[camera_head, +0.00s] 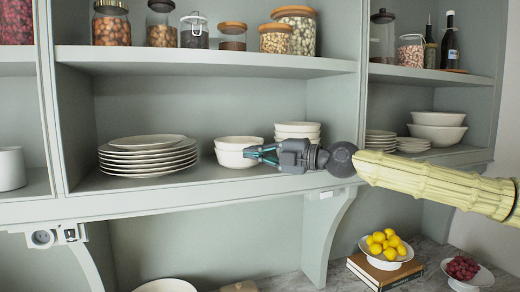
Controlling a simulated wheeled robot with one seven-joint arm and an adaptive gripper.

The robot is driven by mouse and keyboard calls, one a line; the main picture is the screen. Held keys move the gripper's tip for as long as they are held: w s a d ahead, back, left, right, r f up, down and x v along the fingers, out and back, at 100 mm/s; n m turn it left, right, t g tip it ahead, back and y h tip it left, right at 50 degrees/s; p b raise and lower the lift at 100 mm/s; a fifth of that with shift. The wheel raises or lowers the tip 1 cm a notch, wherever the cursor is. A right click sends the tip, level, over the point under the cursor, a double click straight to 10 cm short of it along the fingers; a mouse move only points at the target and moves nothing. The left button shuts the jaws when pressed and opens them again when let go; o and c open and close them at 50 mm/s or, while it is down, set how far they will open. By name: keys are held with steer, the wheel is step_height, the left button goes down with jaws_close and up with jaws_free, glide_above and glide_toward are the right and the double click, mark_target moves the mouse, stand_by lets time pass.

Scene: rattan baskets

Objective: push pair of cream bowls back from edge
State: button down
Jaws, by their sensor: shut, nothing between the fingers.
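A short stack of cream bowls (236,144) stands on the middle shelf (190,183), near its front edge. Its right side is partly covered by my gripper (252,153), which is shut and empty at the bowls' front right. I cannot tell whether the fingertips touch the bowls. A second, taller stack of cream bowls (298,128) stands to the right, its lower part hidden behind my gripper body. On the far right, two larger cream bowls (438,128) are stacked in the neighbouring compartment. My arm comes in from the right.
A stack of plates (148,155) stands left of the bowls. Smaller plates (381,141) stand beyond the right divider. Jars (295,30) line the shelf above. Lemons in a dish (384,248) stand on books below. The shelf behind the bowls looks partly free.

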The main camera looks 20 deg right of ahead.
steer(key=shift+w+a+p, duration=0.1)
steer(key=shift+w+p, duration=0.35)
steer(key=shift+w, duration=0.45)
steer(key=shift+w+f, duration=0.1)
